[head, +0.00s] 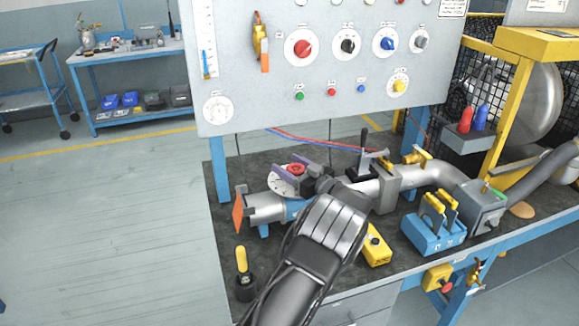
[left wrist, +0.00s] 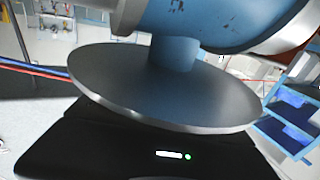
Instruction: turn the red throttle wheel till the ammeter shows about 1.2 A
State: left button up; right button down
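The red throttle wheel (head: 295,168) sits above a pale round plate (head: 279,184) on the blower pipe, on the dark bench top. My left gripper (head: 298,170) reaches to it from the lower right, with purple-grey finger parts beside the red. They partly hide the wheel; I cannot tell whether they press on it. A round white dial (head: 218,109), perhaps the ammeter, is at the panel's lower left; its reading is too small to make out. In the left wrist view a grey disc (left wrist: 165,90) and a blue pipe (left wrist: 200,20) fill the middle; the fingertips are hidden. My right gripper is not in view.
The grey panel (head: 340,75) with several knobs stands behind the pipe. An orange flap (head: 238,214) is at the pipe's left end. A yellow-handled tool (head: 242,262), a yellow box (head: 376,248) and a blue switch block (head: 434,236) stand on the front of the bench.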

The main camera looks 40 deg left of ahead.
pick_arm(q)
jog(key=shift+o, duration=1.1)
jog(key=shift+s+d+b, duration=0.2)
jog(key=shift+d+b, duration=0.1)
jog(key=shift+d, duration=1)
jog(key=shift+s+d+b, duration=0.25)
jog(key=shift+d, duration=1)
jog(key=shift+s+d+b, duration=0.2)
jog(key=shift+d+b, duration=0.1)
jog(key=shift+d, duration=1)
